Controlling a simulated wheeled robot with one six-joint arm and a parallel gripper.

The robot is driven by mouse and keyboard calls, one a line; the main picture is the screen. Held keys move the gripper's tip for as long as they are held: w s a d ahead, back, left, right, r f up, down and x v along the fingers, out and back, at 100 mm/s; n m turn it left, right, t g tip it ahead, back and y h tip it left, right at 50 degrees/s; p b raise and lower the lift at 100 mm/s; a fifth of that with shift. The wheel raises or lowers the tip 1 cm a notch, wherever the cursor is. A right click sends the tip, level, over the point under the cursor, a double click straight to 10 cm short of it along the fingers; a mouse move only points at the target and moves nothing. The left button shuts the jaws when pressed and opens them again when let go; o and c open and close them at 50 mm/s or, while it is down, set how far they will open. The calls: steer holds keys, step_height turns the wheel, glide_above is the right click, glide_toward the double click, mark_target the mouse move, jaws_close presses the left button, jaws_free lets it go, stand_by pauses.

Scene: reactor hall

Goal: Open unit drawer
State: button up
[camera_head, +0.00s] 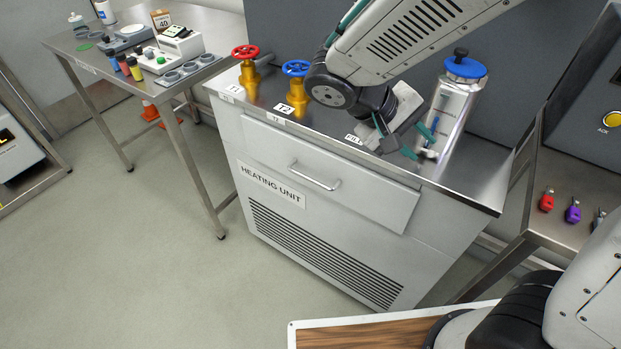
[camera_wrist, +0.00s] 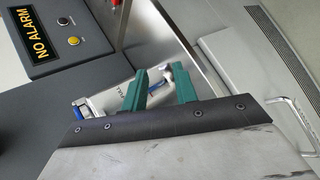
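The heating unit (camera_head: 300,235) is a grey cabinet with a steel top. Its drawer (camera_head: 375,203) has a pale front panel and looks closed, with the panel sitting slightly proud of the body. A metal bar handle (camera_head: 315,178) is on the drawer front; it also shows at the right edge of the wrist view (camera_wrist: 290,122). My gripper (camera_head: 418,142) is above the cabinet top, beside the metal canister, up and right of the handle. Its two teal fingers (camera_wrist: 160,85) are apart, with nothing visibly held between them.
The metal canister (camera_head: 452,105) with a blue lid stands on the cabinet top. Red (camera_head: 246,66) and blue (camera_head: 295,82) valves stand at its left. A side table (camera_head: 568,222) with small coloured items is at right. A wood-topped surface (camera_head: 385,335) is in front.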

steer(key=w+a+f+n+t+h, duration=0.1)
steer(key=w+a+f+t, duration=0.1)
steer(key=a+f, duration=0.1)
steer(key=w+a+f+n+t+h, duration=0.1)
steer(key=w+a+f+t, duration=0.1)
steer(key=a+f, duration=0.1)
steer(key=w+a+f+n+t, duration=0.1)
steer(key=w+a+f+t, duration=0.1)
steer(key=a, duration=0.3)
steer(key=shift+a+f+n+h, duration=0.35)
steer(key=shift+f+n+h, duration=0.05)
steer(key=shift+f, duration=0.4)
steer(key=n+t+y, duration=0.2)
steer(key=n+t, duration=0.2)
steer(key=t, duration=0.2)
glide_toward(308, 180)
steer(key=w+d, duration=0.2)
steer(key=d, duration=0.1)
steer(key=shift+y, duration=0.3)
steer(key=x, duration=0.7)
steer(key=shift+w+a+f, duration=0.25)
steer(key=shift+w, duration=0.05)
jaws_close()
